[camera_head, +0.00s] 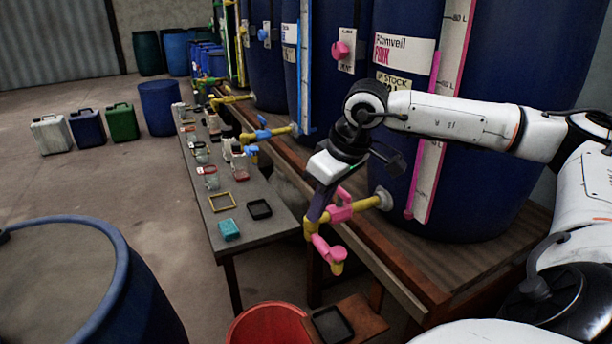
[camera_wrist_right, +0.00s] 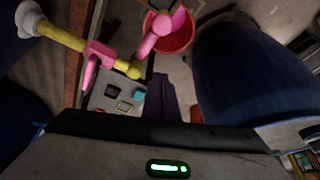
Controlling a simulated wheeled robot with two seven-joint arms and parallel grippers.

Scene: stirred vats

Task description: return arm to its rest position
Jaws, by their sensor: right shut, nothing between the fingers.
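My right arm comes in from the right in the head view, bent at a dark wrist joint. My right gripper (camera_head: 316,214) points down beside the pink-handled yellow tap (camera_head: 345,211) of the large blue vat (camera_head: 480,170). Its dark fingers look closed together and empty; they also show in the right wrist view (camera_wrist_right: 163,98). The tap (camera_wrist_right: 100,50) lies to the left of the fingers there. I cannot tell whether the fingers touch the tap. My left gripper is not in view.
A narrow table (camera_head: 245,247) with small trays and a teal block (camera_head: 229,230) stands left of the taps. A red tub (camera_head: 268,325) is on the floor below. A blue barrel (camera_head: 130,290) fills the lower left. Open floor lies at the left.

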